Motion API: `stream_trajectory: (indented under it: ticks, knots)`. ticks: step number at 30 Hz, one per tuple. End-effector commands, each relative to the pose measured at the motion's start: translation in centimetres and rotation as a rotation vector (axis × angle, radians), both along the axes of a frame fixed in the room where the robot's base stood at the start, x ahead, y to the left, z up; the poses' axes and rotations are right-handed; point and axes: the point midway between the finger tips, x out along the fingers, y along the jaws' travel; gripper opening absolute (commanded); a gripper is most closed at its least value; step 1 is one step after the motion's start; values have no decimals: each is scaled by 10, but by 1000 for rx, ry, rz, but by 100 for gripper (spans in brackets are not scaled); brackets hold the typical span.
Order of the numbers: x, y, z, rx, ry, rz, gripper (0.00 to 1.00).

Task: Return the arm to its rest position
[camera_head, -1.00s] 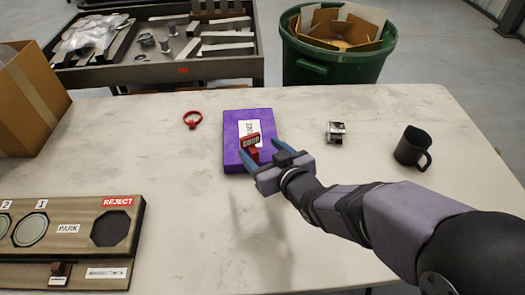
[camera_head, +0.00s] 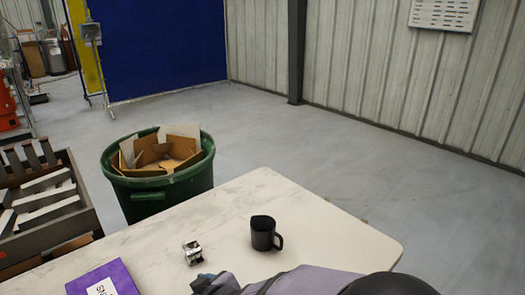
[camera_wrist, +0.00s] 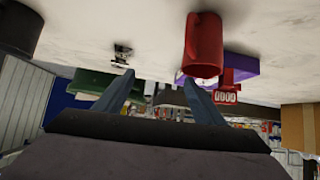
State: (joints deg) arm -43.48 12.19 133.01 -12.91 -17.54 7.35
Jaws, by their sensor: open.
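My gripper (camera_wrist: 160,86) is open, its two blue fingers spread with nothing held between them. The wrist view is upside down, with the table (camera_wrist: 80,20) along its top. In the head view my wrist and forearm (camera_head: 300,283) lie low along the bottom edge, over the near side of the table (camera_head: 175,235). The fingertips are not clear there.
A black mug (camera_head: 263,233) and small metal part (camera_head: 193,253) stand near my arm. A purple box (camera_head: 103,281) is at lower left. The wrist view shows a red mug (camera_wrist: 203,45) and a red counter (camera_wrist: 226,97). A green bin (camera_head: 170,190) stands beyond the table.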

Motion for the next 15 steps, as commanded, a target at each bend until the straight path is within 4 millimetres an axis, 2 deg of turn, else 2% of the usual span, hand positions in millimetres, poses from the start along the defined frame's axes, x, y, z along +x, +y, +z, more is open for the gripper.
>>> stream_trajectory:
  ticks: [1, 3, 5, 7, 9, 12, 15]
  knots:
    - [11, -30, 10, -39, 29, -66, 63]
    - [20, -72, 11, -99, 84, -155, 63]
    - [23, -111, 14, -148, 140, -235, 63]
    - [20, -159, 17, -206, 219, -333, 63]
    - [8, -206, 22, -257, 309, -431, 63]
    - [-19, -263, 30, -313, 447, -557, 63]
    - [-52, -305, 40, -348, 584, -661, 63]
